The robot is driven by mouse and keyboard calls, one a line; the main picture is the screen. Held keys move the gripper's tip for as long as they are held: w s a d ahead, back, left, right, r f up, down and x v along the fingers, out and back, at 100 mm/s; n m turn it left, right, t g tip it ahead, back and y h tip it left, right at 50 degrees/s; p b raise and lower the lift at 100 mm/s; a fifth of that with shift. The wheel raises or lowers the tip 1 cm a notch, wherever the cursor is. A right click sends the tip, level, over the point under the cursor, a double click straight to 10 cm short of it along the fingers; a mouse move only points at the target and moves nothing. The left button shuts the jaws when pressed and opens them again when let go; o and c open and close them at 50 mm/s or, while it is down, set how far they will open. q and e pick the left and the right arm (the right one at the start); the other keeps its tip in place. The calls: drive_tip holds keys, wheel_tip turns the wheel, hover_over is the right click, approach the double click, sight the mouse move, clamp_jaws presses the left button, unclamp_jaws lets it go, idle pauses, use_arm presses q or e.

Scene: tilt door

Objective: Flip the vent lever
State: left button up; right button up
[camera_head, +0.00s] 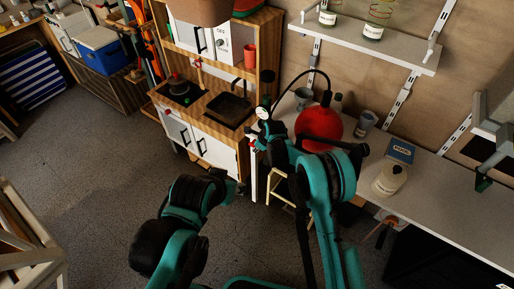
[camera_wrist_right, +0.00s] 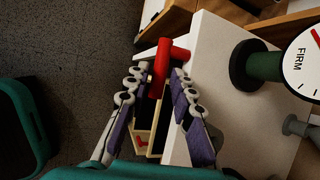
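A red T-shaped lever (camera_wrist_right: 160,66) shows in the right wrist view beside the corner of a white surface. A small red part by my right gripper (camera_head: 254,146) in the head view seems to be the same lever. My right gripper (camera_wrist_right: 159,78) has one purple-padded finger on each side of the lever's stem. The fingers are apart, with the stem between them; I cannot tell whether the pads touch it. In the head view, my right arm hides part of this area. My left arm is folded at the lower left, and its gripper is not visible.
A gauge marked FIRM (camera_wrist_right: 308,65) is close on the right. A red round tank (camera_head: 319,128) stands on the white bench (camera_head: 440,190) behind my right arm. A toy kitchen (camera_head: 214,145) stands to the left.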

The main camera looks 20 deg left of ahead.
drive_tip(key=v, duration=0.9)
drive_tip(key=shift+r, duration=0.15)
drive_tip(key=shift+s+d, duration=0.1)
drive_tip(key=shift+d, duration=0.05)
drive_tip(key=s+d+r+n+t+h, duration=0.1)
drive_tip(key=s+d+r+n, duration=0.35)
drive_tip(key=d+r, duration=0.4)
drive_tip(key=s+d+r+n+t, duration=0.1)
drive_tip(key=s+d+r+n, duration=0.35)
drive_tip(key=d+r, duration=0.45)
drive_tip(key=s+d+n+h, duration=0.1)
drive_tip(key=s+d+n, duration=0.5)
drive_tip(key=s, duration=0.5)
drive_tip(key=s+d+n+h, duration=0.1)
drive_tip(key=s+d+n, duration=0.5)
drive_tip(key=s+d, duration=0.4)
drive_tip(key=shift+s+f+t+h, duration=0.4)
drive_tip(key=shift+s+f, duration=0.05)
drive_tip(key=shift+s, duration=0.35)
